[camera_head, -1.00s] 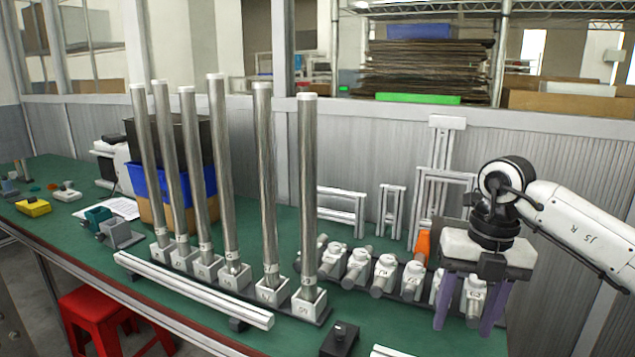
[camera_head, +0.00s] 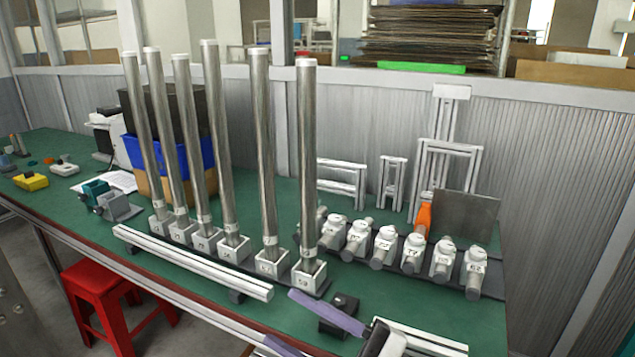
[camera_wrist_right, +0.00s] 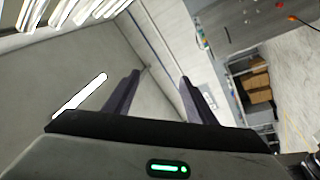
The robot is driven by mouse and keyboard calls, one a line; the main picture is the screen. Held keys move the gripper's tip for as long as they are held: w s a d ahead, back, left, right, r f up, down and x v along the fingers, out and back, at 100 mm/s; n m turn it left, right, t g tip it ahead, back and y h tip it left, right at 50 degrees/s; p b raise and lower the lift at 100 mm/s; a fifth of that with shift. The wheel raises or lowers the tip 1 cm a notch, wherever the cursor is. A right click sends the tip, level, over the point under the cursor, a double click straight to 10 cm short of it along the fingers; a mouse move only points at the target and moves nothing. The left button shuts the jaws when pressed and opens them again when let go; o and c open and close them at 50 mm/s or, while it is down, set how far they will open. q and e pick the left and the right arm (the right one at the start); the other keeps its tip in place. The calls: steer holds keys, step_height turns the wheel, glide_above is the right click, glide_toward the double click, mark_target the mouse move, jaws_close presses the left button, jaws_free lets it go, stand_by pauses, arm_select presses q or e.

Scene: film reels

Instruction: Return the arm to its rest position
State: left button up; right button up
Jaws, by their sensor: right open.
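My left gripper is in neither view.
Several tall metal rods (camera_head: 266,150) stand upright in white numbered bases on the green table (camera_head: 395,310). A white rail (camera_head: 190,262) lies in front; a black box (camera_head: 338,312) is beside the gripper. A red stool (camera_head: 95,295) stands below left.

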steer(key=s+d+f+m+t+h, duration=0.1)
steer(key=d+f+m+t+h, duration=0.2)
steer(key=d+f+m+h, duration=0.6)
steer(key=s+d+f+m+t+h, duration=0.1)
steer(key=d+f+m+t+h, duration=0.25)
steer(key=f+m, duration=0.55)
steer(key=s+d+f+m+g+h, duration=0.1)
steer(key=s+d+f+g+h, duration=0.1)
steer(key=s+f, duration=0.5)
steer(key=s+d+f+m+g+h, duration=0.2)
steer(key=s+d+f+g, duration=0.2)
steer(key=s+f, duration=0.4)
steer(key=shift+s+d+g, duration=0.35)
steer(key=shift+s+g, duration=0.1)
